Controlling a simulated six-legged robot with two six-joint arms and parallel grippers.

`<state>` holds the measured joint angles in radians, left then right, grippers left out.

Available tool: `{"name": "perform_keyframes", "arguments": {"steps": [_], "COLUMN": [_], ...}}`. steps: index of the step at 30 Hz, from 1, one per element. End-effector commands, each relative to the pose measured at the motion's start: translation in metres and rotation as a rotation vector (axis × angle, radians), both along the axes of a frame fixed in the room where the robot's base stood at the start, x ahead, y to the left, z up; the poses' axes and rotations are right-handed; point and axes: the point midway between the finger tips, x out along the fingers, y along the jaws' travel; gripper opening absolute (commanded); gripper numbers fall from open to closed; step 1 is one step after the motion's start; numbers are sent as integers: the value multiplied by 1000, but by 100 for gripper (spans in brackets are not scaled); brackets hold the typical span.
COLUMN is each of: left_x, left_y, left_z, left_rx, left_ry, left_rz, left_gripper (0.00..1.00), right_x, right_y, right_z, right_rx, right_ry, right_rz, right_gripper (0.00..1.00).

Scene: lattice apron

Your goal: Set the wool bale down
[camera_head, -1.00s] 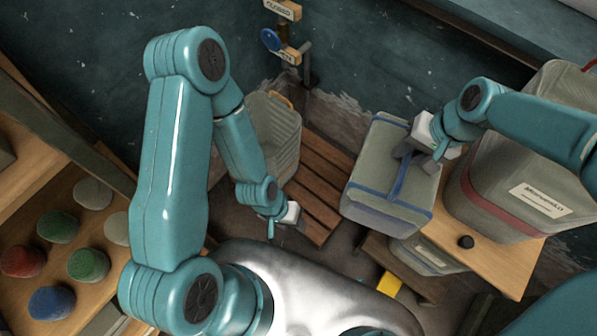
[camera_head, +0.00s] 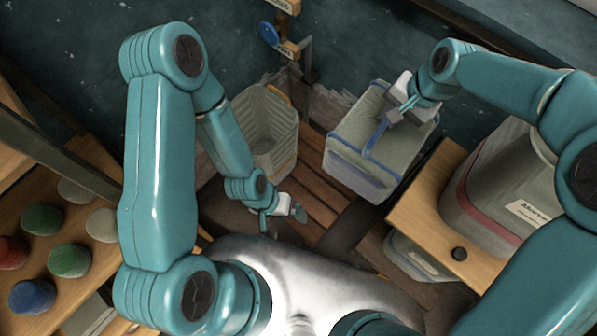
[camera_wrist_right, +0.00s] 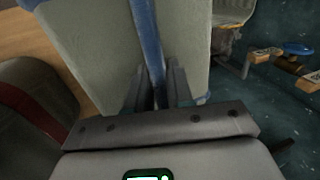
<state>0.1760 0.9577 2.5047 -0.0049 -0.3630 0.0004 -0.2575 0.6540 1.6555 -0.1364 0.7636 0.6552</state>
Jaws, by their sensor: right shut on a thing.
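The wool bale (camera_head: 347,132) is a pale grey-green block with blue straps, right of centre in the head view. My right gripper (camera_head: 388,122) is shut on the blue strap across its top. In the right wrist view the strap (camera_wrist_right: 150,45) runs between the two dark fingers (camera_wrist_right: 156,88), with the bale's pale face (camera_wrist_right: 90,45) beyond. The bale appears tilted and hangs from the gripper; its underside is hidden. My left gripper (camera_head: 293,210) is near the slatted wooden pallet (camera_head: 318,178), apart from the bale. Its fingers are too small to read.
A grey ribbed basket (camera_head: 268,125) stands left of the bale by the wall. Valves (camera_head: 285,42) sit on the back wall. Coloured wool balls lie at left.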

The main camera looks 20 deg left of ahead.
Motion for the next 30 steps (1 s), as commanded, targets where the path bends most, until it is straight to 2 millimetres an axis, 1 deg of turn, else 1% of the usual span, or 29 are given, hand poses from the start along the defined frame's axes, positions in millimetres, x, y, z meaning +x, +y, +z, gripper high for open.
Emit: {"name": "perform_keyframes", "arguments": {"steps": [1,5,8,11,12,14,15,20,21,23,24,26,27,30], "left_x": [0,0,0,0,0,0,0,0,0,-1,0,-1,-1,-1], "left_y": [0,0,0,0,0,0,0,0,0,0,0,0,0,0], "left_z": [-15,-37,-57,-79,-90,-107,-118,-164,-176,-193,-204,-221,-232,-255], "left_rx": [0,0,0,0,0,0,0,0,0,0,0,0,0,0], "left_ry": [0,0,0,0,0,0,0,0,0,0,0,0,0,0], "left_rz": [0,0,0,0,0,0,0,0,0,0,0,0,0,0], "left_gripper": [96,96,96,96,96,96,96,96,96,96,96,96,96,96], "right_x": [7,21,31,40,43,47,49,54,54,53,52,50,48,42], "right_y": [6,18,30,43,49,59,66,95,101,112,119,128,135,148], "right_z": [-15,-42,-68,-97,-112,-134,-150,-218,-234,-260,-277,-302,-318,-355], "right_rx": [2,2,2,3,3,3,3,5,4,4,4,5,4,4], "right_ry": [-5,-4,-4,-4,-5,-5,-5,-5,-5,-5,-5,-6,-6,-6], "right_rz": [-25,-86,-119,-145,-154,-163,-168,-172,-170,-164,-158,-150,-142,-124], "right_gripper": [0,0,0,0,0,0,0,0,0,0,0,0,0,0]}}
